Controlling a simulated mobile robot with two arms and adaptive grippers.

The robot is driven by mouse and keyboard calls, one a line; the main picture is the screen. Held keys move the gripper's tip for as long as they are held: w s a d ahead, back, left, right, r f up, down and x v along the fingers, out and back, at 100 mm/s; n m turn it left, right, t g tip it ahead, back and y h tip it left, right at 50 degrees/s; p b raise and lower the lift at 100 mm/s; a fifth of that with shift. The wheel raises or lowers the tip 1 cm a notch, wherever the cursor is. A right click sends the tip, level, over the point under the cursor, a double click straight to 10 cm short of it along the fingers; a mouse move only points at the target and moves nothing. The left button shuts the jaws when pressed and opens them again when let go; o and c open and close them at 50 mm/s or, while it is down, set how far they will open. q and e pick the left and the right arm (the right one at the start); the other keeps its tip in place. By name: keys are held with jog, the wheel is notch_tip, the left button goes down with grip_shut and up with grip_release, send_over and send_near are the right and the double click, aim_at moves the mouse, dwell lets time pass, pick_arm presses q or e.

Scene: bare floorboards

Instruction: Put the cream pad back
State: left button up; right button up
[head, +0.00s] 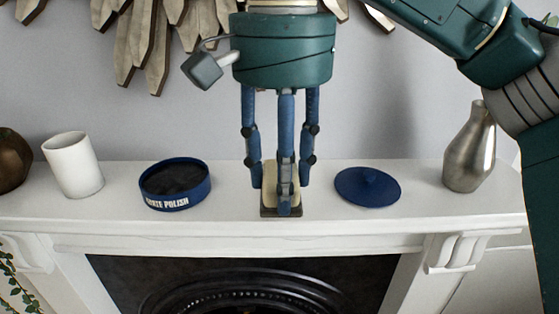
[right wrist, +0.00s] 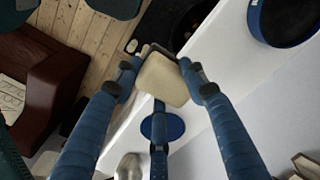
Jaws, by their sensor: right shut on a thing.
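My right gripper (head: 283,190) comes down from above the middle of the mantel shelf. Its blue fingers are shut on the cream pad (head: 269,174), a small block with a dark brown lower edge. In the right wrist view the pad (right wrist: 163,80) sits between the fingertips of the gripper (right wrist: 164,85). I cannot tell whether its lower edge touches the shelf. The open blue polish tin (head: 175,201), dark inside, stands left of the pad. It also shows in the right wrist view (right wrist: 258,30). The round blue lid (head: 368,187) lies flat right of the pad. My left gripper is not in view.
The white mantel shelf (head: 235,208) is narrow, with a dark fireplace (head: 260,285) below. A white cup (head: 73,165) and a brown round object (head: 12,160) stand at left. A metal vase (head: 470,150) stands at right. Wooden wall decor (head: 150,50) hangs behind.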

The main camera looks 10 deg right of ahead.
jog(key=w+f+p, duration=0.1)
jog(key=w, duration=0.2)
jog(key=w+d+f+p, duration=0.1)
jog(key=w, duration=0.3)
jog(key=w+d+f+p, duration=0.1)
jog(key=w+p, duration=0.1)
jog(key=w, duration=0.1)
jog(key=shift+w+d+f, duration=0.1)
jog(key=shift+w+f, duration=0.2)
jog(key=shift+f, duration=0.1)
notch_tip(320, 180, down, 3)
jog(key=shift+w+r+p, duration=0.15)
jog(key=shift+p, duration=0.9)
jog(key=shift+w+f, duration=0.1)
jog(key=shift+f, duration=0.2)
jog(key=o, duration=1.1)
